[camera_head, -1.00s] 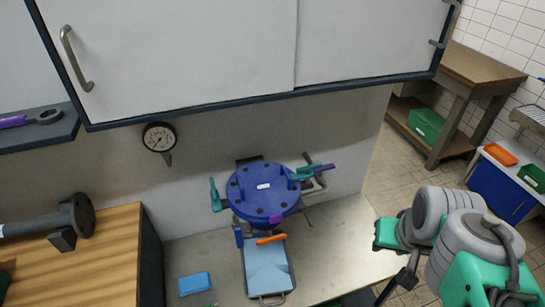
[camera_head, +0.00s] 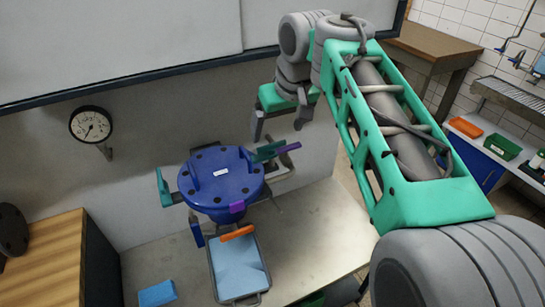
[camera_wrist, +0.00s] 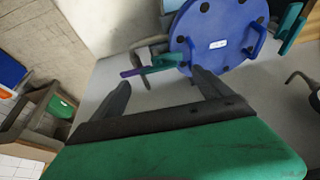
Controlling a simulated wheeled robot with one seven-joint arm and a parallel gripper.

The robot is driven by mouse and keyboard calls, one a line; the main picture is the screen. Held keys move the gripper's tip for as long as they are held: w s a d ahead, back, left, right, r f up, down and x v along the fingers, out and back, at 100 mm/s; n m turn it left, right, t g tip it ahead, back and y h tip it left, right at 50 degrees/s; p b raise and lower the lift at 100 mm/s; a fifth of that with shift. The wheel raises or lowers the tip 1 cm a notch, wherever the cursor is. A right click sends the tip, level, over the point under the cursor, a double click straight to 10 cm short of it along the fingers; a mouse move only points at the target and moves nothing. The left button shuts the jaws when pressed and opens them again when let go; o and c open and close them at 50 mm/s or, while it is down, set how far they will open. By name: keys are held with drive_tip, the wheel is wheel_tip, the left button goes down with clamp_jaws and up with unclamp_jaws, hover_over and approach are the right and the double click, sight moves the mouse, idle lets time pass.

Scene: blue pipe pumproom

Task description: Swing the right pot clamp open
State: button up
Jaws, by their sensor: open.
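The blue pot (camera_head: 220,182) stands on the counter, its round blue lid showing dark bolts and a white label. The right pot clamp, a teal lever (camera_head: 268,151) with a purple end (camera_head: 288,148), sits at the lid's right side; it also shows in the wrist view (camera_wrist: 160,64), left of the lid (camera_wrist: 215,35). The teal left clamp (camera_head: 163,187) stands upright at the lid's left side. My gripper (camera_head: 280,130) is open and empty, above the right clamp. In the wrist view its fingers (camera_wrist: 160,82) are spread, with the clamp showing beyond their tips.
A gauge (camera_head: 91,125) is on the wall. Bent pipework (camera_head: 285,172) runs close behind the right clamp.

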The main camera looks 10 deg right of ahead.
sight(272, 144)
drive_tip(key=shift+o, duration=0.8)
drive_tip(key=shift+w+d, duration=0.15)
drive_tip(key=shift+w, duration=0.25)
drive_tip(key=shift+w+f, duration=0.15)
drive_tip(key=shift+f, duration=0.05)
drive_tip(key=x, duration=0.7)
drive_tip(key=shift+r, duration=0.1)
drive_tip(key=shift+c, duration=0.4)
drive_tip(key=c, duration=1.3)
drive_tip(key=shift+o, duration=0.2)
